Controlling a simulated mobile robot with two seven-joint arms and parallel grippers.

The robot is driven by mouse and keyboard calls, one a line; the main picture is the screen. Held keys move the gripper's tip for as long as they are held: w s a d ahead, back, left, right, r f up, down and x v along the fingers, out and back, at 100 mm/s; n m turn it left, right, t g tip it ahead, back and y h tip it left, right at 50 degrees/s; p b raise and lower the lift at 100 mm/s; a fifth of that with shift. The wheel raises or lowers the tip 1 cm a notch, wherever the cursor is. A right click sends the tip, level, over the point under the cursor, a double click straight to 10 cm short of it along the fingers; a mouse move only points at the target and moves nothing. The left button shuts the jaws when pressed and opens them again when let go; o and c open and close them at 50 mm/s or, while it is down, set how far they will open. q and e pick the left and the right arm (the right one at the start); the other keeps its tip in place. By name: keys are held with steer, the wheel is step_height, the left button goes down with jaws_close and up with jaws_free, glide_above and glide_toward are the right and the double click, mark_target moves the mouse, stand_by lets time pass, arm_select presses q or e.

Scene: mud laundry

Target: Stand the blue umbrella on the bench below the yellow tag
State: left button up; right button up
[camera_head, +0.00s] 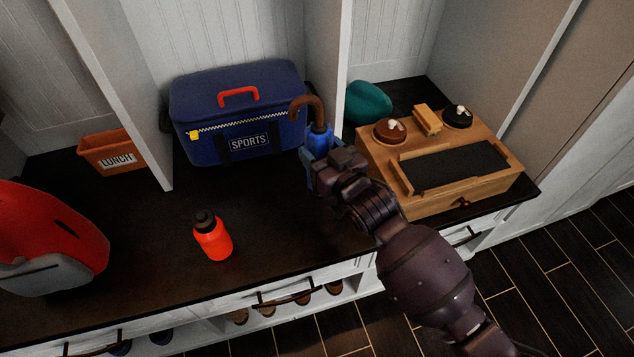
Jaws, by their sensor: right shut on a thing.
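The blue umbrella (319,138) has a curved brown handle that points up. My right gripper (316,165) is shut on it at the dark bench (280,215), just right of the sports bag. The umbrella looks roughly upright; its lower part is hidden behind the gripper, so I cannot tell whether it touches the bench. A small yellow piece (194,135) shows at the left end of the bag's zip; no other yellow tag shows. My left gripper is not in view.
The navy sports bag (240,105) stands at the back. A red bottle (212,236), an orange lunch bin (112,151) and a red bag (45,235) are to the left. A wooden box (440,165) and a teal item (369,102) are right. The bench's middle front is clear.

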step_height(320, 180, down, 4)
steer(key=shift+r+b, duration=0.1)
steer(key=shift+b, duration=0.35)
steer(key=shift+f, duration=0.55)
step_height(320, 180, down, 5)
steer(key=shift+f+b, duration=0.1)
steer(key=shift+b, duration=1.1)
steer(key=shift+f, duration=0.25)
steer(key=shift+r, duration=0.25)
steer(key=shift+f, duration=0.25)
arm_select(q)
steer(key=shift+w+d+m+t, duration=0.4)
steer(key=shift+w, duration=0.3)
arm_select(e)
steer(key=o, duration=1.1)
steer(key=shift+c, duration=0.2)
steer(key=shift+r, duration=0.1)
